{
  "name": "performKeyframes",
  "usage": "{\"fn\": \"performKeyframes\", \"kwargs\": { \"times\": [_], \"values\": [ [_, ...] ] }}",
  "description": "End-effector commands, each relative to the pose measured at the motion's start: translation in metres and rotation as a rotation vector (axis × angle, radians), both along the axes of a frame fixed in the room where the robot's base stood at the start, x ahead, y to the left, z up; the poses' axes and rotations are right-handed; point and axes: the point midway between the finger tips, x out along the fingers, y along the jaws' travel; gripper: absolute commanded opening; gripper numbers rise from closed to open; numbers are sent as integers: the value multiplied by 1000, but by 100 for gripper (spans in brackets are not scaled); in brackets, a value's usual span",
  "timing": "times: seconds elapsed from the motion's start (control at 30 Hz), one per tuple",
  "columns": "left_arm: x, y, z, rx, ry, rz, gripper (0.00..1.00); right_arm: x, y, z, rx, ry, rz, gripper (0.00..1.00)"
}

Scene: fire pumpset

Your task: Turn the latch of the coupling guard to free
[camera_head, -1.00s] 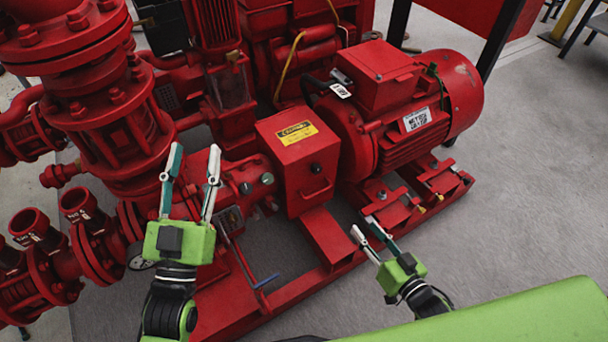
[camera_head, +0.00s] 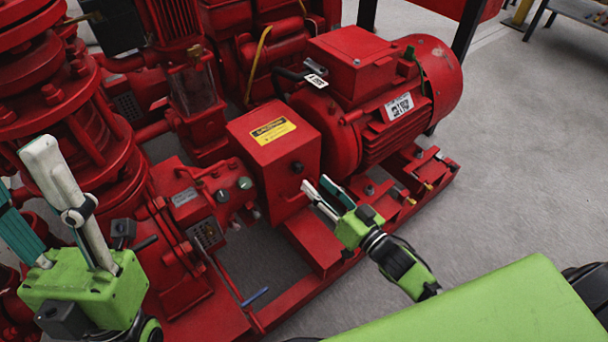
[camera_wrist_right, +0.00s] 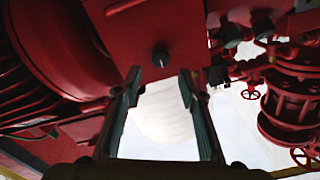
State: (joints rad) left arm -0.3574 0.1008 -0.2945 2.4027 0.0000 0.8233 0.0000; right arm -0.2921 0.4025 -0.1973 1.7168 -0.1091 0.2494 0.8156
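The coupling guard (camera_head: 265,160) is a red box with a yellow warning label, between the pump and the motor. Its latch is a small black knob (camera_head: 297,167) on the front face; it also shows in the right wrist view (camera_wrist_right: 160,58). My right gripper (camera_head: 318,186) is open and empty, its fingertips just below and in front of the knob. In the right wrist view its fingers (camera_wrist_right: 158,78) are apart, with the knob beyond, between them. The guard's handle is hidden behind the fingers. My left gripper (camera_head: 22,172) is open and empty at the left.
The red motor (camera_head: 380,100) stands right of the guard. Pump pipework (camera_head: 60,120) fills the left, near my left gripper. A red base frame (camera_head: 315,245) runs below the guard. Grey floor (camera_head: 530,150) is open at the right.

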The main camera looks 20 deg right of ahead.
Motion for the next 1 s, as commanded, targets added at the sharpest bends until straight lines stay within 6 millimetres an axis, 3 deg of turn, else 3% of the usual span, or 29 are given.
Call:
{"fn": "performKeyframes", "kwargs": {
  "times": [0.07,0.33,0.77,0.9,1.0],
  "values": [
    [-15,4,-1,-22,-68,-4,40,11,4,-1,1,-2,1,37],
    [-18,4,-13,-26,-80,-4,40,50,18,-2,-1,-1,0,37],
    [-18,4,-15,-25,-77,-5,40,59,22,0,0,1,-1,37],
    [-17,4,-15,-25,-77,-5,40,59,22,0,0,1,-1,4],
    [-17,4,-15,-25,-77,-5,40,59,22,0,0,1,-1,0]
  ]
}}
